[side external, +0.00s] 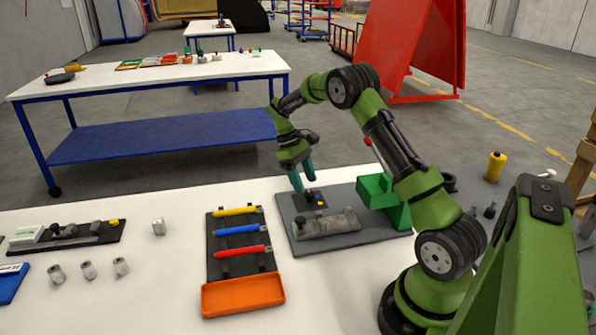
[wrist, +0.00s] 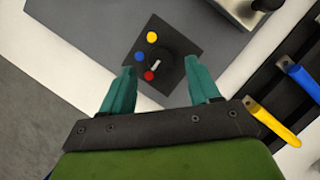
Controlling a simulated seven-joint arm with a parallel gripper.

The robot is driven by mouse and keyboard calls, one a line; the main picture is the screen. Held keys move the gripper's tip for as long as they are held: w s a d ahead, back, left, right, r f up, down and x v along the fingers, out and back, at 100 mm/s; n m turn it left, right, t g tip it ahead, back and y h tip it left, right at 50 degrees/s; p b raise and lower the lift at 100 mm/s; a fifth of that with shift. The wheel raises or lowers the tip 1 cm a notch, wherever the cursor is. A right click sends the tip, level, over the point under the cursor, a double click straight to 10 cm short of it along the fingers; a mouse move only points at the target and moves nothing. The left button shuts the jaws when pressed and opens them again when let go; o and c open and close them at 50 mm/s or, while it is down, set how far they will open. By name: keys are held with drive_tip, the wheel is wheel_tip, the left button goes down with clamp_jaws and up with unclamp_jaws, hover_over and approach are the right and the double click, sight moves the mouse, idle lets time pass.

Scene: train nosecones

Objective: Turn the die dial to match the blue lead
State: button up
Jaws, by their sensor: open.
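The die dial (wrist: 165,62) is a dark round knob on a dark square plate, seen in the wrist view. Yellow (wrist: 152,37), blue (wrist: 141,57) and red (wrist: 149,76) dots lie along its left side. Its short white mark slants, with the lower end toward the red dot. My gripper (wrist: 160,66) is open, its teal fingers spread on either side of the knob; contact cannot be told. In the side view, my gripper (side external: 303,188) points down at the dial on the grey board. A blue bar (side external: 238,229), possibly the blue lead, lies in the dark rack and also shows in the wrist view (wrist: 303,80).
The rack (side external: 216,268) also holds yellow (side external: 235,210) and red (side external: 240,252) bars, with an orange tray (side external: 243,296) in front. A grey metal block (side external: 327,224) and a green block (side external: 383,200) stand on the grey board (side external: 290,208) near the dial.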

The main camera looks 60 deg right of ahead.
sight(309, 192)
drive_tip(key=shift+x, duration=1.45)
drive_tip(key=shift+c, duration=0.2)
drive_tip(key=c, duration=1)
drive_tip(key=shift+m, duration=0.3)
drive_tip(key=m+y, duration=0.1)
drive_tip(key=m, duration=0.1)
drive_tip(key=m+y, duration=0.1)
drive_tip(key=m, duration=0.2)
drive_tip(key=shift+d+t, duration=0.2)
drive_tip(key=shift+t, duration=0.2)
drive_tip(key=m+y, duration=0.1)
drive_tip(key=m, duration=0.2)
drive_tip(key=m+t, duration=0.1)
drive_tip(key=m, duration=0.2)
drive_tip(key=shift+s+d+t+y, duration=0.2)
drive_tip(key=shift+t+y, duration=0.1)
drive_tip(key=shift+y, duration=0.1)
